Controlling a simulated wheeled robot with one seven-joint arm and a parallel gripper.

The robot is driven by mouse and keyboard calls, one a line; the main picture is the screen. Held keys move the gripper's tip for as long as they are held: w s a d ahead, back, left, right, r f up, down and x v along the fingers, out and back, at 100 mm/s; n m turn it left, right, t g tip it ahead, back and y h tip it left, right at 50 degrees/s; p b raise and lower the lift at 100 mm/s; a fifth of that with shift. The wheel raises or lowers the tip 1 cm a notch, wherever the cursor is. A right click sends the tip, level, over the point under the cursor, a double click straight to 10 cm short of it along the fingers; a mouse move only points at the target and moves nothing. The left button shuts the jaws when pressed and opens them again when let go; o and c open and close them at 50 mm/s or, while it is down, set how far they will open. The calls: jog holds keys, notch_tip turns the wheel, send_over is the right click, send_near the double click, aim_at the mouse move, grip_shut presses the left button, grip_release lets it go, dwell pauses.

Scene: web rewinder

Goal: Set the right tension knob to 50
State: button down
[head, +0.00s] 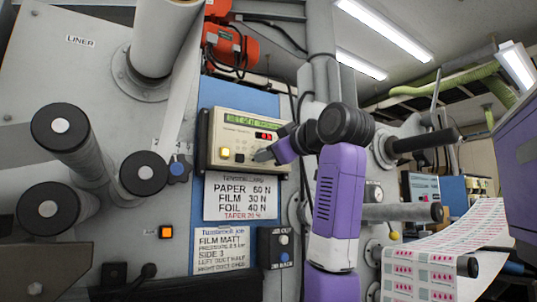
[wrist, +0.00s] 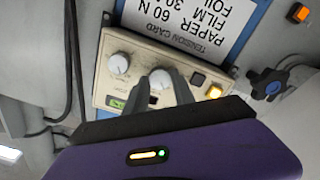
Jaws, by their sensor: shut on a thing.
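The cream control panel (head: 213,137) has a green text display (head: 245,119), too small to read surely, and red digits. My gripper (head: 270,154) reaches its lower right part and hides the knobs in the head view. The wrist view shows the panel upside down, with two pale knobs. My gripper (wrist: 160,84) is shut on the knob nearer the lit button, the left tension knob (wrist: 162,78). The right tension knob (wrist: 119,63), at picture left there, stands free of the fingers. The fingers partly cover the displays.
A lit yellow button (wrist: 214,91) and a dark button (wrist: 197,79) sit beside the held knob. A tension card (head: 240,196) hangs below the panel.

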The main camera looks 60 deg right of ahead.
jog(key=shift+d+f+m, duration=0.1)
jog(key=shift+f+m, duration=0.1)
jog(key=shift+m, duration=1.7)
jog(key=c, duration=1.1)
grip_release()
jog(key=shift+o, duration=0.2)
jog(key=shift+r, duration=0.1)
jog(key=b+v, duration=0.3)
jog(key=v, duration=0.5)
jog(key=shift+w, duration=0.1)
